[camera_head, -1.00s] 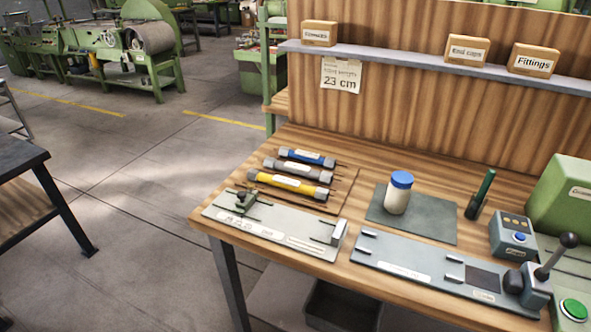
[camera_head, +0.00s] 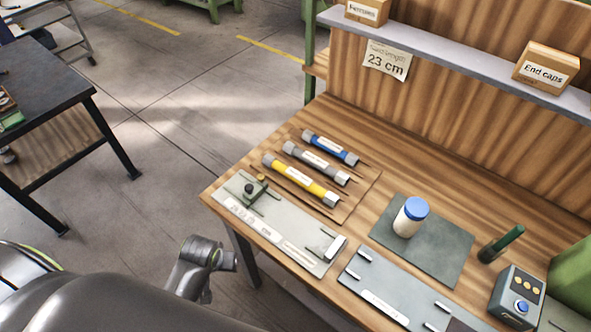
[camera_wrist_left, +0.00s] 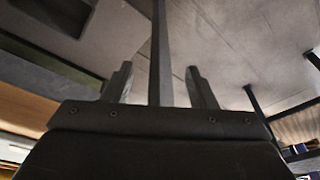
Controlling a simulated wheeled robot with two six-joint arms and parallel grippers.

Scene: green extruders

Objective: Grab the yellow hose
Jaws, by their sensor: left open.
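The yellow hose (camera_head: 300,181) lies on a brown wooden rack on the workbench, nearest the front of three hoses, with grey end fittings. The grey hose (camera_head: 316,163) and the blue hose (camera_head: 331,147) lie behind it. My left gripper shows in the left wrist view (camera_wrist_left: 157,75) with its two fingers apart and nothing between them; a dark post stands behind the gap. In the head view my left arm comes in at the lower left, below and apart from the bench, and its fingers cannot be made out. My right gripper is not in view.
A grey measuring fixture (camera_head: 281,229) with a green clamp lies in front of the hoses. A white jar (camera_head: 408,219) with a blue lid stands on a dark mat (camera_head: 441,254). A shelf (camera_head: 450,67) crosses the backboard. A dark side table (camera_head: 50,75) stands left, across open floor.

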